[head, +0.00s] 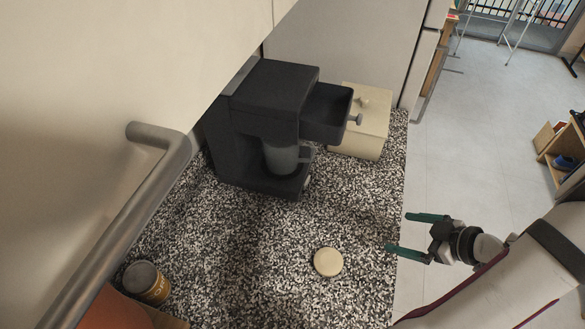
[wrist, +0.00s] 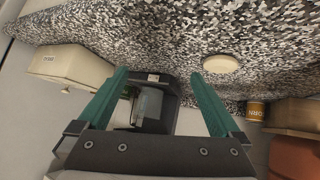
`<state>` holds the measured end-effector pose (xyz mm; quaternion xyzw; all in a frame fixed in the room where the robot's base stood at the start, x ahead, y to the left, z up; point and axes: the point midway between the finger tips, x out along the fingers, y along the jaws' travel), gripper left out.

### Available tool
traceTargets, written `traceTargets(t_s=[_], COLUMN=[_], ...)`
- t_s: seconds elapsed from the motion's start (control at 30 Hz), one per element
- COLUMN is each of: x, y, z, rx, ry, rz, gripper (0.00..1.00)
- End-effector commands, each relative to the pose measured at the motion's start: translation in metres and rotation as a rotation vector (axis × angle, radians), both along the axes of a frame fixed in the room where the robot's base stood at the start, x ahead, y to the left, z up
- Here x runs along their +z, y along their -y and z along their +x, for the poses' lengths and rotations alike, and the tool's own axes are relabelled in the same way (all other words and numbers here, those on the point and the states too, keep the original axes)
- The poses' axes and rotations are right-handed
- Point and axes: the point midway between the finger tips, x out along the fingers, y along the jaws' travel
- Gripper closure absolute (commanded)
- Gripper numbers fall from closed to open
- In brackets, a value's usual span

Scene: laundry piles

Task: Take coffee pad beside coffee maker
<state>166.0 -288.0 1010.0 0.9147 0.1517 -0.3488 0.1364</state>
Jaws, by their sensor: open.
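The coffee pad is a round cream disc (head: 328,262) lying flat on the speckled counter, in front of the black coffee maker (head: 262,120). The coffee maker has its drawer (head: 328,112) pulled out, and a grey cup (head: 281,157) stands in it. My gripper (head: 398,232) is open and empty at the counter's right edge, to the right of the pad and apart from it. In the wrist view the pad (wrist: 220,64) shows beyond the right finger of my open gripper (wrist: 162,82), and the coffee maker (wrist: 152,105) shows between the fingers.
A cream box (head: 360,122) stands behind the coffee maker's drawer. A can (head: 146,281) stands at the counter's front left, near an orange object (head: 108,312). A grey metal bar (head: 120,225) runs along the left. The speckled counter (head: 250,265) around the pad is clear.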

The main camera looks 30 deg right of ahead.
Motion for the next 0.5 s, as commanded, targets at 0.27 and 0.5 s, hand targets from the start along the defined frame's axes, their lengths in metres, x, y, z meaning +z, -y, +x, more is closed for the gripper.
traceTargets(t_s=[0.27,0.5], x=[-0.012,-0.044], y=[-0.077,-0.111], z=[-0.061,-0.011], rx=[0.221,0.225], ry=[0.163,0.160], rz=[0.256,0.256], gripper=[0.00,0.00])
